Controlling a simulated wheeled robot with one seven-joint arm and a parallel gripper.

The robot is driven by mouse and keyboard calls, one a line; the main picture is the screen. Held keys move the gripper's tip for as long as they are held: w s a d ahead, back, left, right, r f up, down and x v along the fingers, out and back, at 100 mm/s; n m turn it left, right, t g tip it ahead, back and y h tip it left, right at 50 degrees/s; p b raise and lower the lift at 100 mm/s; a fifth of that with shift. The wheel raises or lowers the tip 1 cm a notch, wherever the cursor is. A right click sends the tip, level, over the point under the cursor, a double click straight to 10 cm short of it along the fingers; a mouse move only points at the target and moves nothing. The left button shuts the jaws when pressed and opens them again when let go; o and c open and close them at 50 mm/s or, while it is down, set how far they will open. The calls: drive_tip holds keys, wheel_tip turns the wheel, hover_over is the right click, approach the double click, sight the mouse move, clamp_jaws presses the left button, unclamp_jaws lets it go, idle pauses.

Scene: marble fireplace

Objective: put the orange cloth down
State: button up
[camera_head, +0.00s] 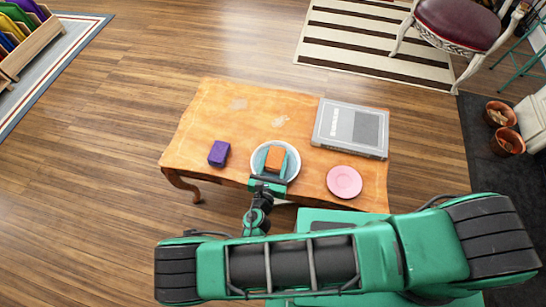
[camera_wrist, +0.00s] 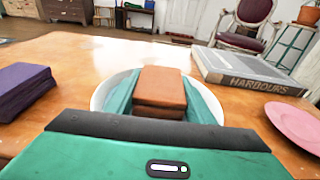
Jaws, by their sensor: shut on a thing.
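The orange cloth (camera_head: 275,158) is a small folded block. It is between the two fingers of my gripper (camera_head: 275,162), over a white plate (camera_head: 295,174) on the wooden table (camera_head: 195,126). In the wrist view the cloth (camera_wrist: 160,88) shows between the green fingers, with the plate's rim (camera_wrist: 100,95) around them. My gripper is shut on the cloth. I cannot tell whether the cloth touches the plate.
A purple folded cloth (camera_head: 219,153) lies left of the plate. A pink plate (camera_head: 344,182) is to the right, and a large grey book (camera_head: 350,128) lies behind it. The table's back left part is clear.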

drive_tip(key=shift+w+d+f, duration=0.1)
drive_tip(key=shift+d+f, duration=0.05)
drive_tip(key=shift+d, duration=0.05)
drive_tip(key=o, duration=1.1)
drive_tip(key=shift+c, duration=0.2)
